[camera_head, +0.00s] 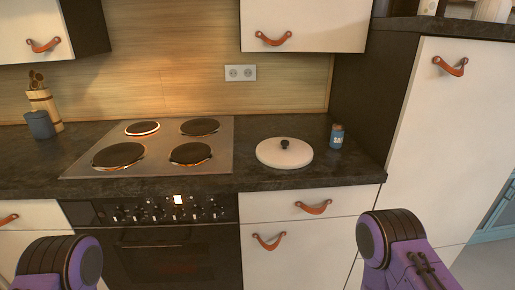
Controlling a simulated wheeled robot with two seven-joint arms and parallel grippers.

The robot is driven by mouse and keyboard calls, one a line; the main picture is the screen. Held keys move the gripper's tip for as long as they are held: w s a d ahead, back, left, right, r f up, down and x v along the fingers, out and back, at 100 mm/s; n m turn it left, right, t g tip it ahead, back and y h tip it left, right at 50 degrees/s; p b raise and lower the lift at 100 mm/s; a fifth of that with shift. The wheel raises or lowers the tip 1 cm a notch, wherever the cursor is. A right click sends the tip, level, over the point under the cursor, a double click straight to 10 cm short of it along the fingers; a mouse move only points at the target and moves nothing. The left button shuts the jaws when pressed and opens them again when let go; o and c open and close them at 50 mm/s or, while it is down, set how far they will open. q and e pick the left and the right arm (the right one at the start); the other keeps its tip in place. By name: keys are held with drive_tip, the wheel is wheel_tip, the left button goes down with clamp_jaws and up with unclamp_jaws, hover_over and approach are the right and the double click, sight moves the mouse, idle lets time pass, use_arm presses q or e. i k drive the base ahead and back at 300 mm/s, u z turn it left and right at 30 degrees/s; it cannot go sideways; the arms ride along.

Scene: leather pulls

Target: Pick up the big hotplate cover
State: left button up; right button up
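A round white cover (284,154) with a small black knob on top lies flat on the dark countertop, right of the hotplates. It matches a big hotplate cover. The hotplate (158,169) has several dark round burners, and no cover lies on them. Parts of my two purple arms show at the bottom left and bottom right, in front of the counter and apart from the cover. The fingers of both grippers are out of view.
A small blue jar (337,136) stands just right of the cover. A blue-grey cup (40,125) and a wooden utensil holder (45,106) stand at the far left. Upper cabinets (305,24) hang above. A tall white cabinet (447,130) bounds the counter at right.

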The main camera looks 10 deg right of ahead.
sight(278, 152)
drive_tip(key=u, duration=3.2)
drive_tip(key=k, duration=1.95)
drive_tip(key=z, duration=1.6)
